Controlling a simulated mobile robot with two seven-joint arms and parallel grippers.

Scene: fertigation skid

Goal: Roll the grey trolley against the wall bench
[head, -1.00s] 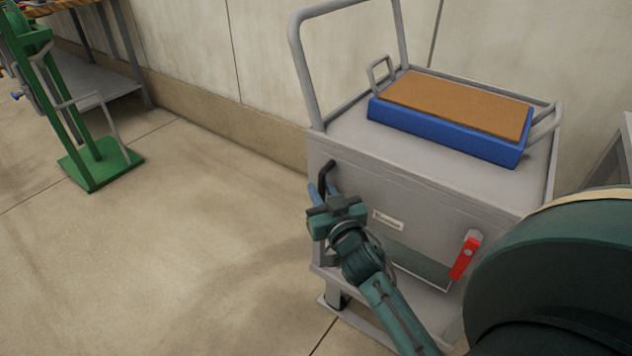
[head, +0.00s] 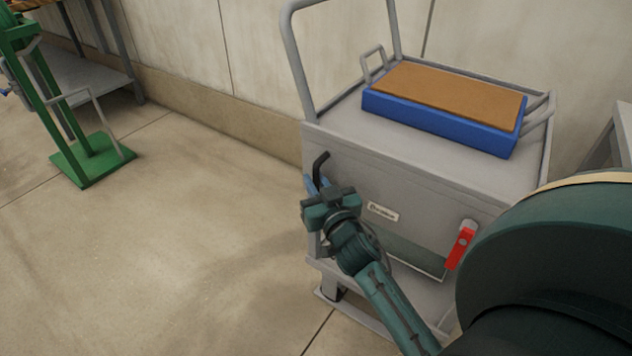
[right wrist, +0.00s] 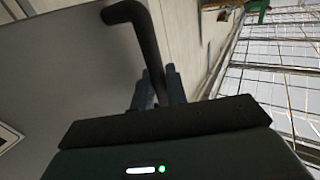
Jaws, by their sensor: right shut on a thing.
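The grey trolley (head: 350,150) stands right of centre in the head view, close to the wall, with a tall push bar at its left end. A blue box with a brown top (head: 440,110) lies on its deck. My right gripper (head: 317,184) is shut on the black bent handle (head: 320,165) at the trolley's near left corner. In the right wrist view the fingers (right wrist: 160,88) close around this handle (right wrist: 145,40). A bench with a lower metal shelf (head: 90,80), likely the wall bench, stands by the wall at upper left, partly cut off. My left gripper is out of view.
A green stand (head: 88,165) with a flat base is on the floor at left, in front of the bench. Floor between it and the trolley is clear. A red lever (head: 460,247) is on the trolley's front. A grey frame (head: 615,140) stands at the right edge.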

